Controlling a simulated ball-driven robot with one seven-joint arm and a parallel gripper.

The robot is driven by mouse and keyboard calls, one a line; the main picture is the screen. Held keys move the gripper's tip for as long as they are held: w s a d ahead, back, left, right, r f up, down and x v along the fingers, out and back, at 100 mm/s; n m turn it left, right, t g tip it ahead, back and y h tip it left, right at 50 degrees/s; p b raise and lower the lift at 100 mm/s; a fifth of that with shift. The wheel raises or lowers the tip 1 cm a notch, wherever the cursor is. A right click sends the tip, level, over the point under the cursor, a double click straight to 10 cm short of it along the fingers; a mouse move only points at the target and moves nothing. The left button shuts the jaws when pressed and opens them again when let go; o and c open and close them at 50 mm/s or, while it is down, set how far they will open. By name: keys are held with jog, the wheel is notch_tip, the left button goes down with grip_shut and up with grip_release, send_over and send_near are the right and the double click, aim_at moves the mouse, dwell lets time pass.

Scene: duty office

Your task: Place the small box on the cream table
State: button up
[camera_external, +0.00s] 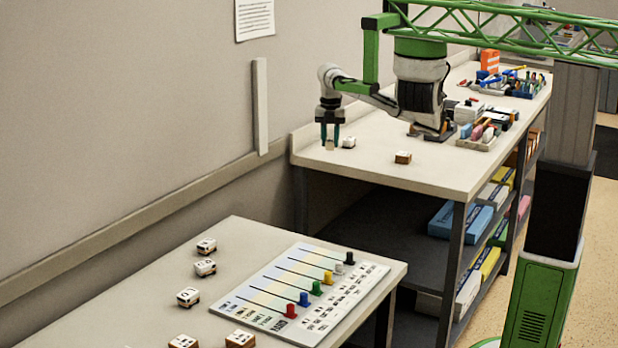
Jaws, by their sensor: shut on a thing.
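My gripper (330,141) points down over the left end of the far cream-topped bench (375,170). Its two dark green fingers are shut on a small pale box (330,146), mostly hidden between the fingertips. The box is at or just above the bench top; I cannot tell if it touches. A small white box (348,142) stands just right of the gripper, and a white and brown box (403,157) sits farther right. The near cream table (125,300) is at the lower left, apart from the gripper.
The near table carries several small boxes (205,267) and a board with coloured pegs (305,290). The far bench holds trays of tools (510,85) and a bin of coloured items (482,133). The bench's front left is clear. A wall rises behind it.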

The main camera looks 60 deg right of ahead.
jog(key=w+a+f+n+b, duration=0.1)
jog(key=a+f+n, duration=0.15)
jog(key=a, duration=1.35)
jog(key=w+a+f+n+b, duration=0.15)
jog(key=a+f, duration=0.25)
jog(key=a, duration=1.1)
send_over(230, 232)
jog(key=s, duration=0.1)
notch_tip(230, 232, down, 9)
jog(key=shift+d+r+b, duration=0.1)
jog(key=shift+b, duration=0.25)
jog(key=shift+w+f, duration=0.35)
jog(key=shift+f, duration=0.1)
jog(key=shift+w+f, duration=0.15)
jog(key=shift+f, duration=1.5)
jog(key=shift+f, duration=0.15)
jog(key=o, duration=1)
